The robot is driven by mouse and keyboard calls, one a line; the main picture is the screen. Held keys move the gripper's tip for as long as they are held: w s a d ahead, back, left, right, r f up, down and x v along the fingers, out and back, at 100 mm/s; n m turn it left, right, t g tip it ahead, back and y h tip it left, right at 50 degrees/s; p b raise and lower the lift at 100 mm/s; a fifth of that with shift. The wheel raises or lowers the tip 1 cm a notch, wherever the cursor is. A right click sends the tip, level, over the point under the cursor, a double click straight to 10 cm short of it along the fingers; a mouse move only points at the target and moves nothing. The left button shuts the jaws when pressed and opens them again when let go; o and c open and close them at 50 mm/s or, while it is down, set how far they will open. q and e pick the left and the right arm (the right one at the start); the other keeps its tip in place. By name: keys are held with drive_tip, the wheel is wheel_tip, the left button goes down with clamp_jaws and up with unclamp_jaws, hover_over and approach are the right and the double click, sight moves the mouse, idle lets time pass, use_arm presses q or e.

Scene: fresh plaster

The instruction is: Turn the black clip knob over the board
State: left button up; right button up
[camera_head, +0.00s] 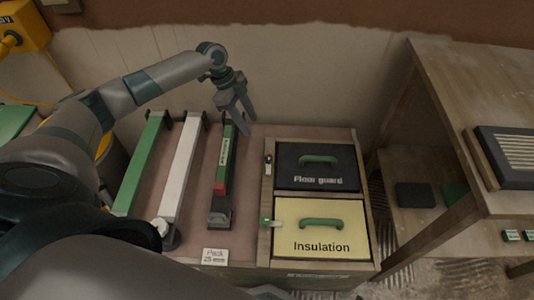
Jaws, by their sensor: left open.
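The black clip knob (268,159) is small and sits on the wooden frame at the left edge of the black "Floor guard" board (335,181). This board has a green handle and lies in the upper compartment. My left gripper (248,126) is open and empty, pointing down above the far end of the black rail with a green and red strip (222,170). It is up and to the left of the black knob, apart from it. My right gripper is not in view.
A yellow "Insulation" board (320,232) lies below, with a green clip knob (265,221) at its left. Green (140,165) and white (181,165) bars lie left. A wooden table (480,90) stands at the right. A "Pack" label (215,256) is at the front.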

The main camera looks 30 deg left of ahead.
sight(269, 158)
use_arm(q)
drive_tip(key=b+x, duration=0.1)
drive_tip(key=x, duration=1.5)
drive_tip(key=shift+f+b, duration=0.35)
drive_tip(key=shift+f, duration=0.05)
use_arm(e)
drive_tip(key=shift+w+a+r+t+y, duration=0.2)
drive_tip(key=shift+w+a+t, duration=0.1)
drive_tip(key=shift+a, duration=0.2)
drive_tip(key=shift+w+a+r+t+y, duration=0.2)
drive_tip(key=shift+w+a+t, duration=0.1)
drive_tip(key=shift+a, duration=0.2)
use_arm(q)
drive_tip(key=c, duration=1)
drive_tip(key=shift+c, duration=0.2)
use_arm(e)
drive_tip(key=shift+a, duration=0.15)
use_arm(q)
drive_tip(key=shift+r, duration=0.1)
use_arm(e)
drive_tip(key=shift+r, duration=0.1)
